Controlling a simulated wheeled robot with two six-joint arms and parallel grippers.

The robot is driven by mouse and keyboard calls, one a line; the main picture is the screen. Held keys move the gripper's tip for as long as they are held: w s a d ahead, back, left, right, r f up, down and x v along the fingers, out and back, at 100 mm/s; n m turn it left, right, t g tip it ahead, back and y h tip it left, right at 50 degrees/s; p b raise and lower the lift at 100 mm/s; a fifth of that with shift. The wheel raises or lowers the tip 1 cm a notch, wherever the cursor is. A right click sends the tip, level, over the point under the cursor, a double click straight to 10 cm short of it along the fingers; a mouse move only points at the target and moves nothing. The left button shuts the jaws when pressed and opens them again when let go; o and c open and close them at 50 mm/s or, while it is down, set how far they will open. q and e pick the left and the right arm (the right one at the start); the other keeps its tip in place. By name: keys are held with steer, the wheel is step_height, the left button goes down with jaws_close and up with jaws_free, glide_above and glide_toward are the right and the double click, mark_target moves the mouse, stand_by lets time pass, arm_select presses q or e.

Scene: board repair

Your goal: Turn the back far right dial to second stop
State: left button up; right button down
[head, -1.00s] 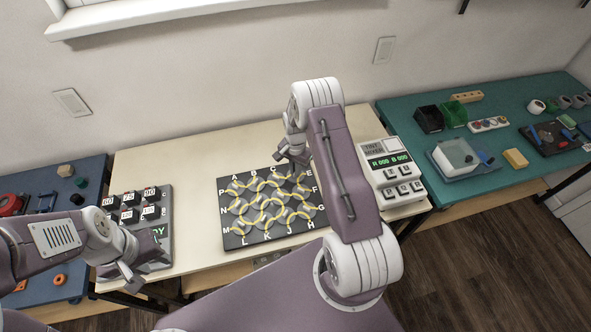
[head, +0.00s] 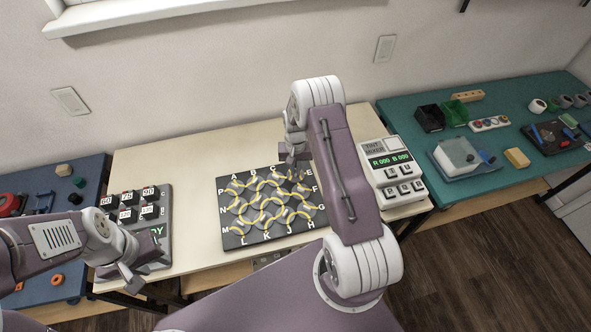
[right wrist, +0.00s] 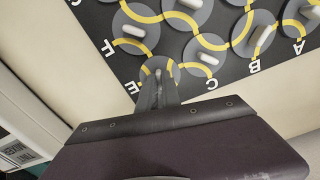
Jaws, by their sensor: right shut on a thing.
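The dark board (head: 235,240) lies on the cream table, with rows of round grey dials, yellow curved lines and white letters around its edge. My right gripper (head: 297,174) is down at the back right corner of the board. In the right wrist view its fingers (right wrist: 158,88) are shut on the light knob of the back far right dial (right wrist: 171,68), beside the letters E and F. The fingers hide much of this knob, so its exact angle is unclear. My left gripper (head: 133,280) hangs at the front left, away from the board; its jaws are unclear.
A tint mixer box (head: 377,160) with keys stands just right of the board. A grey panel with several labelled blocks (head: 160,225) is at the left. A teal bench (head: 540,88) at the right holds bins and tools. Neighbouring dials (right wrist: 208,58) stand close to my right fingers.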

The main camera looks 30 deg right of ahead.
steer(key=n, duration=0.5)
steer(key=shift+n, duration=0.3)
steer(key=n, duration=0.5)
steer(key=shift+n+b, duration=0.3)
steer(key=shift+b, duration=0.1)
steer(key=c, duration=1.5)
jaws_free()
steer(key=shift+c, duration=0.2)
step_height(320, 180, up, 9)
steer(key=shift+b, duration=0.3)
steer(key=shift+r+n, duration=0.1)
steer(key=shift+n, duration=0.2)
